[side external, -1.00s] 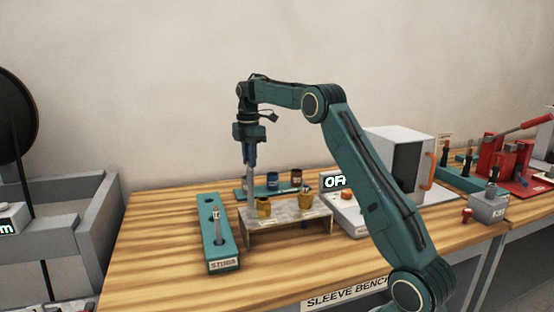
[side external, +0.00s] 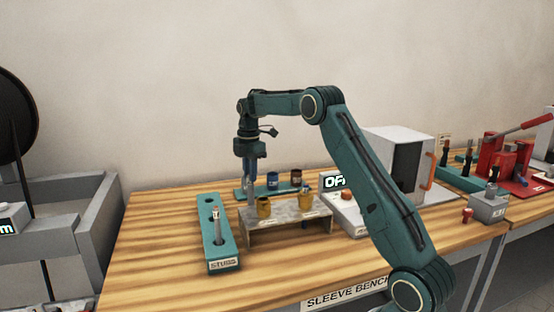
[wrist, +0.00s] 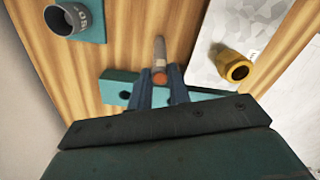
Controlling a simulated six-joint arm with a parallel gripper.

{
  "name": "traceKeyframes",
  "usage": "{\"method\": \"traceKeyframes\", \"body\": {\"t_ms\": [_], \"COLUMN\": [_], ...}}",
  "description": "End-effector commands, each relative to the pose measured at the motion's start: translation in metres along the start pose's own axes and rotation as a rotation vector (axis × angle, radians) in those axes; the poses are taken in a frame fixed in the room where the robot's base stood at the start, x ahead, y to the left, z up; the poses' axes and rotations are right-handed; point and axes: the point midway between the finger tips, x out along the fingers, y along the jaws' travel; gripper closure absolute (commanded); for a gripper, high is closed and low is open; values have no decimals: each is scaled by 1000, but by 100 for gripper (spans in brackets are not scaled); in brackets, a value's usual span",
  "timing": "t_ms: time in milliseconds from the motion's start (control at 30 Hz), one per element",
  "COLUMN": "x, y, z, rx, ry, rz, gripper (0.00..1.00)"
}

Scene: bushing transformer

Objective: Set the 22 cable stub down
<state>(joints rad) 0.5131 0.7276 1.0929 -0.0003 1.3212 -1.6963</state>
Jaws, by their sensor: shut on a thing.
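My gripper (side external: 250,167) points straight down and is shut on a slim cable stub, which shows in the wrist view (wrist: 160,50) as a greyish rod with an orange-brown part by the fingers. In the wrist view an empty hole (wrist: 125,95) shows in the rack.
A teal holder behind carries a blue cup (side external: 272,180) and a brown cup (side external: 296,177). A box reading OFF (side external: 335,182) stands further right.

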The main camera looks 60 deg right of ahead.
Motion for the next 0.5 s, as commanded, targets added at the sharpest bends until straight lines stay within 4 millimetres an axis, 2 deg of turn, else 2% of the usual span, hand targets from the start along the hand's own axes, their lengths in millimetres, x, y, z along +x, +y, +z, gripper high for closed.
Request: {"method": "traceKeyframes", "body": {"t_ms": [200, 233, 300, 500], "x": [3, 3, 3, 3], "y": [0, 0, 0, 0], "z": [0, 0, 0, 0], "rx": [0, 0, 0, 0], "ry": [0, 0, 0, 0], "rz": [1, 1, 0, 0], "gripper": [100, 75, 62, 59]}}
